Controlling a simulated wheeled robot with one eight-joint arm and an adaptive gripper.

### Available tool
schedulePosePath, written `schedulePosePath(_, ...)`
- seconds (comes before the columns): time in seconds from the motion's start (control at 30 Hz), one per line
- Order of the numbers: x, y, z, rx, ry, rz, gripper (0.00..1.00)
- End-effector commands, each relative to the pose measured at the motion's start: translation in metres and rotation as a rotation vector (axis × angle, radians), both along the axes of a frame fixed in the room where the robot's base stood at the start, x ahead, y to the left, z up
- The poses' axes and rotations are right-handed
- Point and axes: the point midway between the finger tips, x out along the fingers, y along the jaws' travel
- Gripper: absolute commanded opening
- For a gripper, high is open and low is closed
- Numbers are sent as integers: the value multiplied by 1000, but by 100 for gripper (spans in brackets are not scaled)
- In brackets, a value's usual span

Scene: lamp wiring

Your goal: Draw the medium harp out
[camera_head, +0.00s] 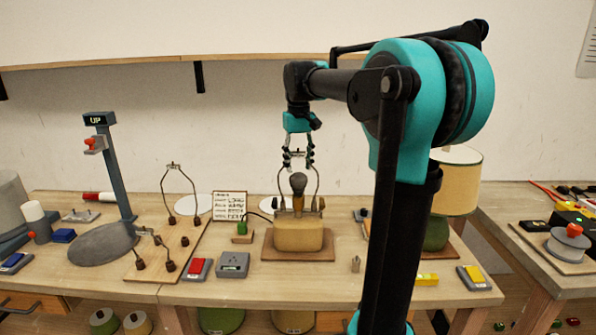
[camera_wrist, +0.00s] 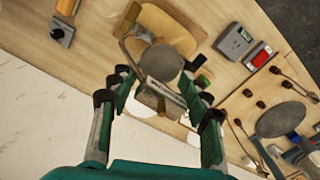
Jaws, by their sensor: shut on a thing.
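The medium harp (camera_head: 318,183) is a thin wire loop around a grey bulb (camera_head: 298,183) on the tan lamp base (camera_head: 298,236). Its two legs come down to brown ends beside the socket. My gripper (camera_head: 298,160) is above the bulb, pointing down, shut on the top of the harp. The harp stands upright; whether its ends are still seated I cannot tell. In the wrist view the bulb (camera_wrist: 160,62) shows just beyond my fingertips, over the lamp base (camera_wrist: 168,26).
A wooden board (camera_head: 140,266) at left holds a larger harp (camera_head: 164,187) and a smaller one. A lamp with a cream shade (camera_head: 459,180) is at right, partly behind my arm. A shelf runs along the wall.

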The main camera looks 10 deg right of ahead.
Motion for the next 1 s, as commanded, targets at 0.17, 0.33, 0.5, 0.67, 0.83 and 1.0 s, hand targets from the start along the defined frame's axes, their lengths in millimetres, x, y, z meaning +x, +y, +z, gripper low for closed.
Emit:
schedulePosePath(0.17, 0, 1, 1, 3, 0, -2, 12)
schedulePosePath(0.33, 0, 1, 4, 3, -1, -3, 11)
schedulePosePath(0.5, 1, 1, 8, 3, -1, -4, 11)
schedulePosePath(0.67, 0, 1, 11, 3, -1, -4, 11)
schedulePosePath(0.83, 0, 1, 13, 3, -1, -4, 11)
schedulePosePath(1.0, 0, 1, 13, 3, -1, -5, 11)
